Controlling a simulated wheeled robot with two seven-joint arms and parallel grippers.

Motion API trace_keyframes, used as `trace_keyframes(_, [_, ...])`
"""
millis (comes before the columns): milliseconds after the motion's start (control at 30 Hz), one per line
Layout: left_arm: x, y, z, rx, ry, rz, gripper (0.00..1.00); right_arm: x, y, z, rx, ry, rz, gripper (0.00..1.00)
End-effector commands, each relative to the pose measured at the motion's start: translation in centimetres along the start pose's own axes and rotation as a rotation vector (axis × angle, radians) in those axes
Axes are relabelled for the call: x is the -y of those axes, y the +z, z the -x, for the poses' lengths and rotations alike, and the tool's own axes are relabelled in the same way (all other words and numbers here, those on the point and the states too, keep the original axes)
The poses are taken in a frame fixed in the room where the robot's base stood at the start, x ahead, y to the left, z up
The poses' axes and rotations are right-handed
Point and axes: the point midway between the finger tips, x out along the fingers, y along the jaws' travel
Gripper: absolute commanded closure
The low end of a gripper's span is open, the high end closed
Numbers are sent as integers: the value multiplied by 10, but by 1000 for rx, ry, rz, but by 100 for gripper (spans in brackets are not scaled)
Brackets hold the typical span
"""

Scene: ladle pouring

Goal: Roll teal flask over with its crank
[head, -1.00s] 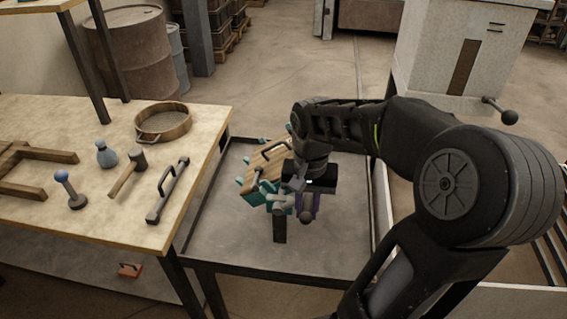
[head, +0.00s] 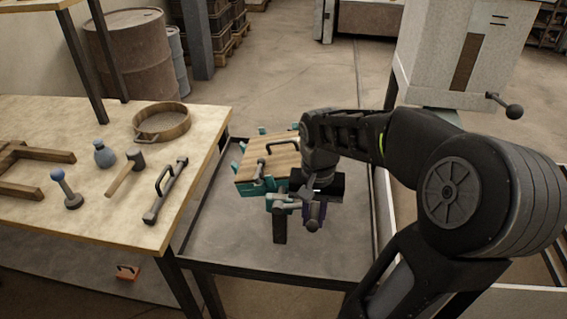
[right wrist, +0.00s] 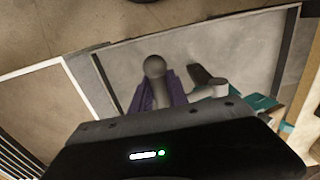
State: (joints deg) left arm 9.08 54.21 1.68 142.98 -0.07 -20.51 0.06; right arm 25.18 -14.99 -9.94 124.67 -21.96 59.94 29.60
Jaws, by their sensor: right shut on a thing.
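The teal flask (head: 251,189) sits in a frame on the low grey table, with a wooden board (head: 270,162) and dark handle on its upper side. The board looks nearly level. The crank (head: 286,203) is a grey arm at the flask's near right side; its round knob (right wrist: 155,66) shows in the right wrist view. My right gripper (head: 314,210) is shut on the crank, its purple fingers on either side of the grip. My gripper and arm hide part of the flask's right side. My left gripper is not in view.
The low table (head: 225,240) has a raised dark rim and bare room in front of the flask.

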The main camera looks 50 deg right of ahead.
Motion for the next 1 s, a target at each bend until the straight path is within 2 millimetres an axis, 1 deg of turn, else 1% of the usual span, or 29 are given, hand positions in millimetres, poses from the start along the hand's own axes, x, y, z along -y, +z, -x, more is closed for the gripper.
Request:
trace_keyframes(33, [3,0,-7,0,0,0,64,-2,1,-10,4,2,-1,100])
trace_keyframes(200, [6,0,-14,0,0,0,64,-4,1,-20,4,2,-1,100])
trace_keyframes(533, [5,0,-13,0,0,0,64,-4,1,-20,3,1,-1,100])
trace_keyframes(700, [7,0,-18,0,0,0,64,-4,1,-27,3,2,0,100])
trace_keyframes(933, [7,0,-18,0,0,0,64,-4,1,-28,5,2,0,100])
trace_keyframes(967, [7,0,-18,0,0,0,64,-4,1,-28,5,2,0,78])
trace_keyframes(1000, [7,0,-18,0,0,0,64,-4,1,-28,5,2,0,74])
